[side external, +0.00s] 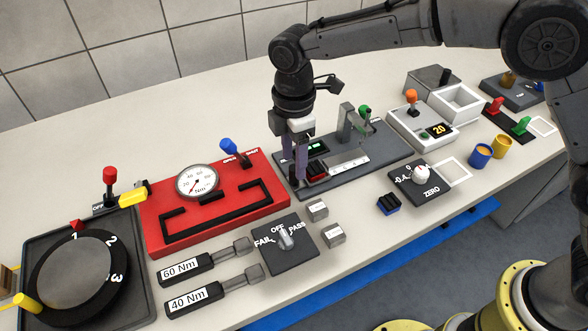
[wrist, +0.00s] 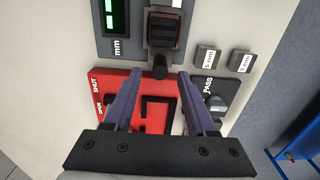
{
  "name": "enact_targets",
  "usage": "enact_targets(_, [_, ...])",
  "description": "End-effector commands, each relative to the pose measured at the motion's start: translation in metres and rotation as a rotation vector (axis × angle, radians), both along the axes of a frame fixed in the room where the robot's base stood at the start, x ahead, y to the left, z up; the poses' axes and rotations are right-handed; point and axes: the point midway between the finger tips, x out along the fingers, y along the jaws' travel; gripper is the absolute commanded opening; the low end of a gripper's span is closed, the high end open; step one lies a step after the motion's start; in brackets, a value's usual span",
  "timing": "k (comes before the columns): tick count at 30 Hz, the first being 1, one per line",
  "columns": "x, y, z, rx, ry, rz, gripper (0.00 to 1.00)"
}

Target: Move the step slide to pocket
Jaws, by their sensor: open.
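My gripper (side external: 296,180) points down over the left end of the grey measuring fixture (side external: 350,175), with its two purple fingers apart and nothing held. In the wrist view its fingertips (wrist: 159,73) lie on either side of a dark knob (wrist: 160,67); I cannot tell how far below them it is. A black and red block (side external: 316,171) sits on the fixture beside the fingers and also shows in the wrist view (wrist: 163,30). No label marks the step slide or the pocket. The red panel (side external: 158,197) has a black stepped channel (side external: 220,211).
The red panel carries a dial gauge (side external: 198,182) and a blue-topped lever (side external: 232,149). A FAIL/PASS switch (side external: 285,240) and two grey blocks (side external: 318,210) stand in front. An upright post (side external: 347,122) rises from the fixture's right half. A blue block (side external: 389,204) lies near the front edge.

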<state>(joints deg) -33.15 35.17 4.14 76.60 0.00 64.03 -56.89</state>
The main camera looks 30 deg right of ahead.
Motion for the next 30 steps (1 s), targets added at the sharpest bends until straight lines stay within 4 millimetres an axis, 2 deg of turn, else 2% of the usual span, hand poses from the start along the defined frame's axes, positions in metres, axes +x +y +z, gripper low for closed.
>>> enact_targets(3, [-0.001, -0.001, -0.02, -0.003, 0.004, 0.0, 0.57])
enact_targets(7, [0.0, 0.0, -0.033, -0.002, 0.002, 0.0, 0.57])
enact_targets(12, [0.0, 0.0, -0.04, -0.001, 0.001, 0.0, 0.57])
enact_targets(20, [0.0, 0.0, -0.04, 0.0, 0.001, 0.0, 0.55])
enact_targets(27, [0.0, 0.0, -0.04, 0.0, 0.001, 0.0, 0.12])
enact_targets(29, [0.0, 0.0, -0.04, 0.0, 0.001, 0.0, 0.01])
enact_targets(30, [0.0, 0.0, -0.04, 0.0, 0.001, 0.0, 0.0])
